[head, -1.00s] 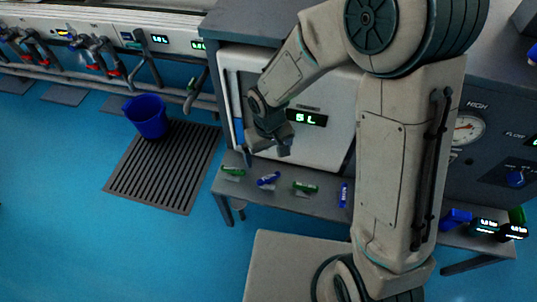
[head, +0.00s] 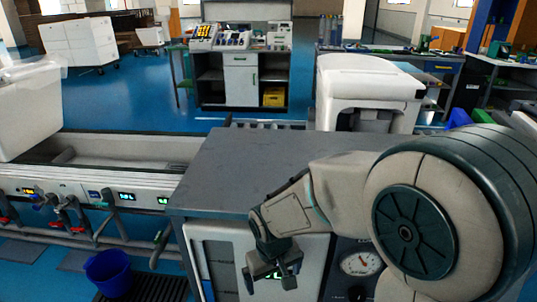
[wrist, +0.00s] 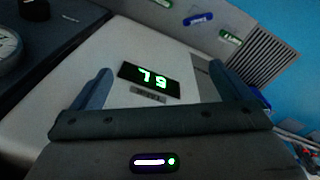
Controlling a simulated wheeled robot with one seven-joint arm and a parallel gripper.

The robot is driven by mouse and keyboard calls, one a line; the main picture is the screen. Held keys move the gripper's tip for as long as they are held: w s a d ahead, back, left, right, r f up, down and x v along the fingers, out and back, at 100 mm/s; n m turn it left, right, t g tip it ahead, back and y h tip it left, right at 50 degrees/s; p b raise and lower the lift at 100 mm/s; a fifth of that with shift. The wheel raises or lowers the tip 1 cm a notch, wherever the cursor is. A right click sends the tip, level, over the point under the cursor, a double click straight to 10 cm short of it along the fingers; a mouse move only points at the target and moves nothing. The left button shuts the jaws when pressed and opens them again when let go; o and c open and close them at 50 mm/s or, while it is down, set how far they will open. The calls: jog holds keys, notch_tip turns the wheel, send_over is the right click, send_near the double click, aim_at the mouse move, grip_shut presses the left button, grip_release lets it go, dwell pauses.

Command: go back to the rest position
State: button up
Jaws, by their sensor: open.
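My gripper (head: 272,272) is in front of the white door panel of a grey cabinet (head: 262,170), low in the head view. My arm reaches in from the right, over the cabinet's right part. In the wrist view my gripper (wrist: 160,92) has its two fingers spread wide apart with nothing between them. Beyond the fingers are the white panel and a lit green display (wrist: 149,79). I cannot tell the exact gap between fingers and panel.
A blue bucket (head: 108,272) stands on the floor at the lower left, beside a trough with valves. A white toilet-like unit (head: 368,85) stands behind the cabinet. A workbench (head: 240,75) is farther back.

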jog(key=s+d+r+m+p, duration=0.1)
jog(key=s+d+r+p, duration=0.2)
jog(key=r, duration=0.6)
jog(key=s+d+r+m+t+p, duration=0.1)
jog(key=s+d+r+m+p, duration=0.1)
jog(key=d+r+p, duration=0.4)
jog(key=s+d+r+m+p, duration=0.2)
jog(key=s+d+r+p, duration=0.2)
jog(key=r, duration=0.8)
jog(key=shift+d+t+p, duration=0.3)
jog(key=shift+d+p, duration=0.15)
jog(key=shift+p, duration=0.05)
